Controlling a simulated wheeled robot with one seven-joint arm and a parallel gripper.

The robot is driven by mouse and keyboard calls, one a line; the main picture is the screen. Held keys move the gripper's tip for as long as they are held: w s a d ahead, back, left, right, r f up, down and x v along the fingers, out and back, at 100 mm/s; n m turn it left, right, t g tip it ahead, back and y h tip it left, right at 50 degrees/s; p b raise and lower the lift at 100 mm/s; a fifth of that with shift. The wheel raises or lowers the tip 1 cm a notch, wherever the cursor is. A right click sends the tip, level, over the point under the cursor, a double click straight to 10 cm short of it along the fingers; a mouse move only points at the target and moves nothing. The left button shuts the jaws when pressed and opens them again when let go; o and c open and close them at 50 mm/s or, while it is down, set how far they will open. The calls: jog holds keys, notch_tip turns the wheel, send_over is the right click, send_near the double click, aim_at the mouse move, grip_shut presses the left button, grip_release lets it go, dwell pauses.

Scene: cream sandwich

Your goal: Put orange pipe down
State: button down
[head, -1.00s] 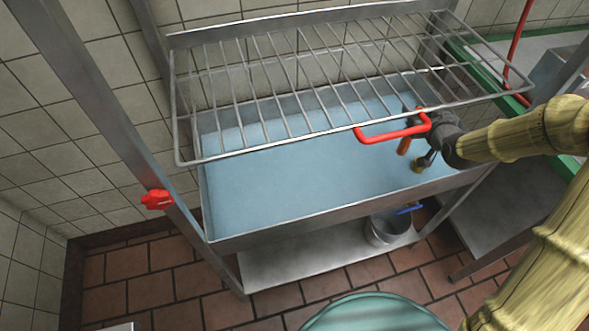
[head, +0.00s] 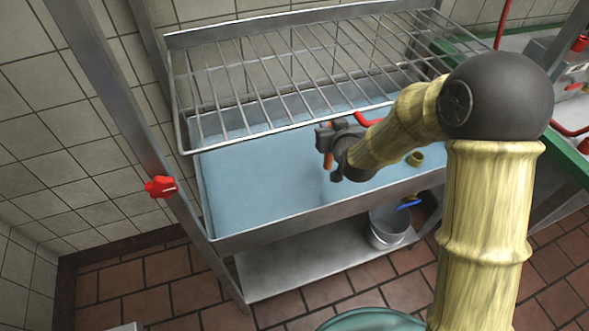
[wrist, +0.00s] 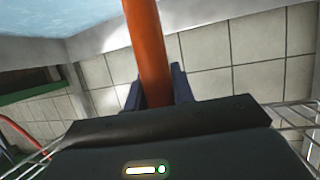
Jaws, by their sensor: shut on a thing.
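The orange pipe (head: 328,161) is held in my gripper (head: 326,142), over the blue-bottomed basin. The head view shows only a short part of it; the rest is hidden by the gripper or too small to make out. In the wrist view the orange pipe (wrist: 147,42) runs up from between the two dark fingers of my gripper (wrist: 158,88), which are shut on it. Its upper end leaves the frame and its lower part is hidden behind the gripper body.
The basin (head: 235,200) has a metal rim, and a wire rack (head: 290,70) lies above its back part. A red bent pipe (head: 368,119) and a brass fitting (head: 415,159) are near my arm. A bucket (head: 386,228) stands below. The basin's left part is clear.

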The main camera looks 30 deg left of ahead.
jog(key=s+a+f+b, duration=0.1)
jog(key=s+a+b, duration=0.1)
jog(key=s+a, duration=0.4)
jog(key=shift+s+t, duration=0.3)
jog(key=shift+s, duration=0.75)
jog(key=shift+f, duration=0.1)
jog(key=w+d, duration=1.1)
jog(key=w, duration=0.2)
jog(key=shift+w+d, duration=0.35)
jog(key=shift+w, duration=0.05)
jog(key=shift+f, duration=0.15)
jog(key=shift+f+b, duration=0.4)
jog(key=shift+f, duration=1.25)
